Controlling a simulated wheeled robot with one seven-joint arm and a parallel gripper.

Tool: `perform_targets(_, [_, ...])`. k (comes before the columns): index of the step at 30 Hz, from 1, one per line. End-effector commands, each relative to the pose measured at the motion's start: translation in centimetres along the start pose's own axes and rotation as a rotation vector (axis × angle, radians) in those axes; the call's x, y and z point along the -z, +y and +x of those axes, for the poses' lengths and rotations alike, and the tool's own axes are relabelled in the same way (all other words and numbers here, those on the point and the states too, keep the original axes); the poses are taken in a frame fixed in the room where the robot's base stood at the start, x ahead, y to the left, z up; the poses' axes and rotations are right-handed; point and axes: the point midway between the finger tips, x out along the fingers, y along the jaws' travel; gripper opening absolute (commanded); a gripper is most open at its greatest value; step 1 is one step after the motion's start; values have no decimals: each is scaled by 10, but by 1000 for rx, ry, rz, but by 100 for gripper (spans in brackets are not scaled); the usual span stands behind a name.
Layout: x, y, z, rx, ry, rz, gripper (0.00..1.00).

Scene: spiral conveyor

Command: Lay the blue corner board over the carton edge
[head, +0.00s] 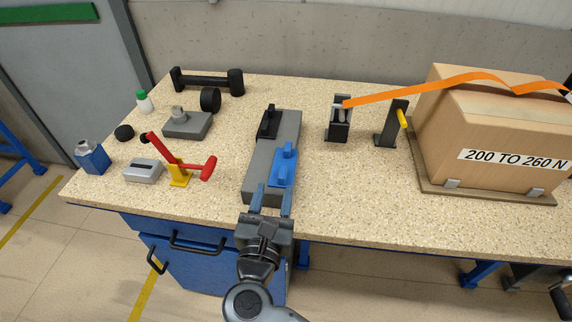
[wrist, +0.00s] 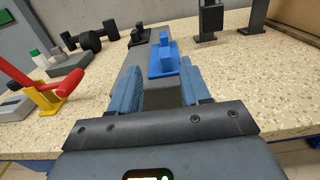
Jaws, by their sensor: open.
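The blue corner board (head: 283,170) sits on the right side of a long grey block (head: 259,170) on the bench. It has a raised grip and also shows in the wrist view (wrist: 163,62). My gripper (head: 271,201) is open and empty at the near end of the grey block, just short of the blue board. Its two blue fingers (wrist: 158,90) point toward the board, which shows beyond them. The carton (head: 490,130) stands at the right on a low base, with an orange strap (head: 440,85) running over its top. Its far right side is out of frame.
A black piece (head: 268,122) sits on the far part of the grey block. Two dark stands (head: 339,120) (head: 392,125) are between block and carton. A red-handled tool (head: 180,165), a grey box and several small items lie left. The bench front right of the block is clear.

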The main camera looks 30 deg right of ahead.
Motion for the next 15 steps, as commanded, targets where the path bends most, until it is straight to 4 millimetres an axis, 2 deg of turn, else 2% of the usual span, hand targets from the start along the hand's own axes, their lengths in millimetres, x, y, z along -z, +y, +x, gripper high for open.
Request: perform_targets(15, [-4, -7, 62, 2, -2, -3, 47])
